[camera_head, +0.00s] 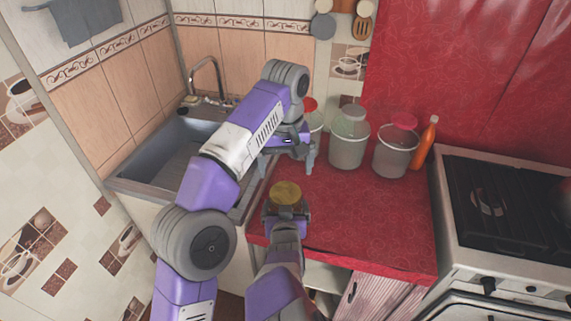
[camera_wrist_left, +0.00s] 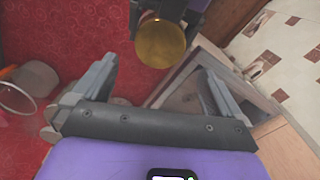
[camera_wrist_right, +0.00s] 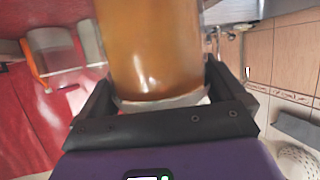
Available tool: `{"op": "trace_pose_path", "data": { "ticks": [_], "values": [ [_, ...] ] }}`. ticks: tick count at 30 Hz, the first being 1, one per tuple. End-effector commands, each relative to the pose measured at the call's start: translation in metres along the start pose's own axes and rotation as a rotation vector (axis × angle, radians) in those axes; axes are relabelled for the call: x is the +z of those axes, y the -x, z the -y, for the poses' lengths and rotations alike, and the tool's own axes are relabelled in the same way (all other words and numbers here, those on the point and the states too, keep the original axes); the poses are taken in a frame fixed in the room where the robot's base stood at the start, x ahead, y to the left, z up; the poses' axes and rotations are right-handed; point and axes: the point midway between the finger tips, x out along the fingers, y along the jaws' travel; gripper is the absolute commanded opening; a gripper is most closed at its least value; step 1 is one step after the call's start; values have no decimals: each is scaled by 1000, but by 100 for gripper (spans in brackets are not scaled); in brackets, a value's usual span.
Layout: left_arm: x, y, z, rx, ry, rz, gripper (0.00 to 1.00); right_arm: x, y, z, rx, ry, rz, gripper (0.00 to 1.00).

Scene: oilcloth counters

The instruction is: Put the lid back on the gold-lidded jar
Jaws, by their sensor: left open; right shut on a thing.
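My right gripper (camera_head: 287,210) is shut on an amber, gold-looking round jar (camera_head: 286,192). The jar is held over the counter's front edge; its amber side and pale clear rim fill the middle of the right wrist view (camera_wrist_right: 155,50). From above it shows as a gold disc in the left wrist view (camera_wrist_left: 160,43), with no separate lid clearly visible on it. My left gripper (camera_head: 290,150) is open and empty, farther back over the counter.
Lidded glass jars (camera_head: 347,150) (camera_head: 393,155) and an orange bottle (camera_head: 426,143) stand at the back of the red counter (camera_head: 370,215). Another red-lidded jar is partly behind my left arm. The sink (camera_head: 160,150) is left, the stove (camera_head: 500,210) right. The counter's front right is clear.

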Motion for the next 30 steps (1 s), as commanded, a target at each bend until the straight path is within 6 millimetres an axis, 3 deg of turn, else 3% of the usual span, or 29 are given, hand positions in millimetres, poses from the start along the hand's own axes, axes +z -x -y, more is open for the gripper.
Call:
{"op": "trace_pose_path", "data": {
  "ticks": [14, 30],
  "values": [
    [0, -8, 1, -1, 0, 1, 100, -2, 0, 0, -1, -2, -6, 12],
    [0, -70, 1, -1, -2, 1, 100, -2, 0, 0, -1, -2, -6, 12]
  ]
}}
